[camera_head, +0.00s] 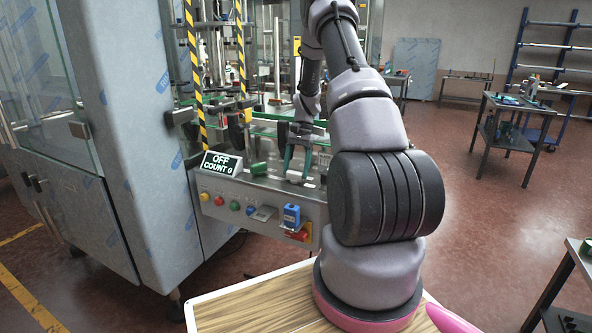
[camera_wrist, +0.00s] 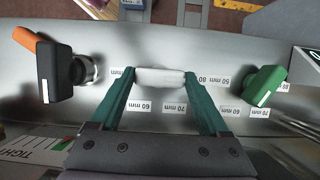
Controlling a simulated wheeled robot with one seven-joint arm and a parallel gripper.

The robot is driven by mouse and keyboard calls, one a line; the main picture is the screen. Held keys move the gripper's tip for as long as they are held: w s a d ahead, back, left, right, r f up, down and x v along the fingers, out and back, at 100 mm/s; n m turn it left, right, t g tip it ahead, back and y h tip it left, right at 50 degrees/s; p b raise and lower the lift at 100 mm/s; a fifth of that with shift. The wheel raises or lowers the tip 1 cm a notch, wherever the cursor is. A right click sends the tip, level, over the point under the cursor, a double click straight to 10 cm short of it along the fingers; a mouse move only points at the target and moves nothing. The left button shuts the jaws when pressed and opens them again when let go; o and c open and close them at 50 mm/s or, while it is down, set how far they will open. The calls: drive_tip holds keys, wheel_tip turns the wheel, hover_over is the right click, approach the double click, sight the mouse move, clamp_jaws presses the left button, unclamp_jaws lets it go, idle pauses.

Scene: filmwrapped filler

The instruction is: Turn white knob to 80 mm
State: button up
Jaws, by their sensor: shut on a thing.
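The white knob (camera_wrist: 160,77) is a bar lying crosswise on the grey metal panel in the wrist view. My gripper (camera_wrist: 159,76) has its teal fingers at the knob's two ends and is shut on it. Labels reading 60 mm (camera_wrist: 145,106) and 70 mm (camera_wrist: 175,107) lie below the knob, and an 80 label (camera_wrist: 202,79) lies just right of the right finger. Another label (camera_wrist: 117,73) beside the left finger is partly covered. I cannot make out a pointer mark on the knob. In the head view my gripper (camera_head: 299,164) is down at the panel and the white knob is not clear.
A green knob (camera_wrist: 265,86) with its own mm labels stands to the right in the wrist view; a black handle (camera_wrist: 55,72) stands at the left by an orange part (camera_wrist: 25,38). A sign (camera_head: 220,163) reads OFF, COUNT 0, above several panel buttons and switches.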

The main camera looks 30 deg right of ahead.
idle(0.4)
drive_tip(key=o, duration=1.2)
drive_tip(key=shift+o, duration=0.2)
drive_tip(key=v, duration=1)
drive_tip(key=shift+r, duration=0.4)
drive_tip(key=shift+d, duration=0.1)
